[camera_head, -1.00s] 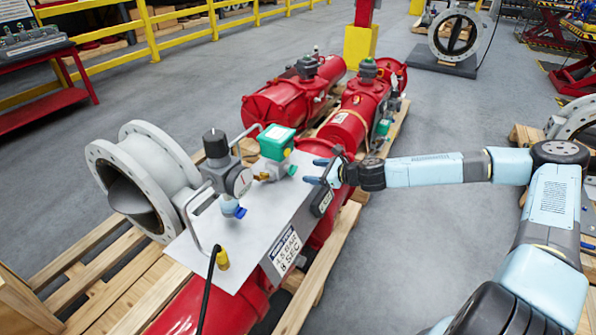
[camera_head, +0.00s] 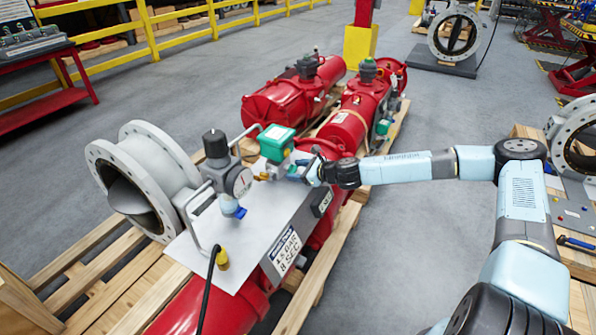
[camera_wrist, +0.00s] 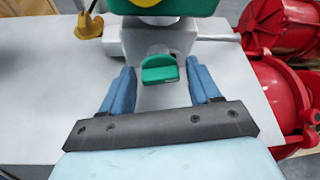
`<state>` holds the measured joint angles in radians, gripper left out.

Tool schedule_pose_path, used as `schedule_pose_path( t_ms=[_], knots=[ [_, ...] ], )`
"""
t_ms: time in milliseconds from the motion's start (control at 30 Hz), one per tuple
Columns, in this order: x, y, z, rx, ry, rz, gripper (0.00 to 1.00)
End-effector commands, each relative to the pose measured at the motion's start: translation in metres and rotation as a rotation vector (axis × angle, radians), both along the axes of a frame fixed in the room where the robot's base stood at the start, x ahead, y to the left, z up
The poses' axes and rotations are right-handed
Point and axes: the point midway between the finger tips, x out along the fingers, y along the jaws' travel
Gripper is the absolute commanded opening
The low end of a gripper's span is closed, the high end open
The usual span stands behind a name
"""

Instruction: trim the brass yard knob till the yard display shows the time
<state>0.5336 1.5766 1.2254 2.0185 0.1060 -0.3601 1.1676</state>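A brass-yellow knob (camera_head: 262,177) sits on the left of the green-topped valve unit (camera_head: 276,142) on the grey panel. In the wrist view a brass-yellow fitting (camera_wrist: 89,24) shows at upper left, outside my fingers. A green knob (camera_wrist: 160,68) sits on the near face of the unit. My gripper (camera_head: 299,170) is open at the unit's right side; in the wrist view my gripper (camera_wrist: 160,78) has its blue fingers either side of the green knob, with visible gaps. A small dark display (camera_head: 323,203) is on the panel's side; its reading is too small to tell.
A gauge (camera_head: 240,182) with a blue knob (camera_head: 235,211) stands left of the valve unit. A bent metal handle (camera_head: 190,222) rises at the panel's left. A label plate (camera_head: 284,250) is on the front side. Red cylinders (camera_wrist: 284,25) lie right of the panel.

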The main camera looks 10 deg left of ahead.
Motion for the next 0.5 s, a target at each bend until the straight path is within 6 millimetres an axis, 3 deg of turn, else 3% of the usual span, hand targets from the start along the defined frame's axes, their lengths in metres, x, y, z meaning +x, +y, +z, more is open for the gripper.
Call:
schedule_pose_path(
  t_ms=[500],
  knots=[
    [0.0,-0.0003,0.0001,0.0,0.0,0.0,0.14]
  ],
)
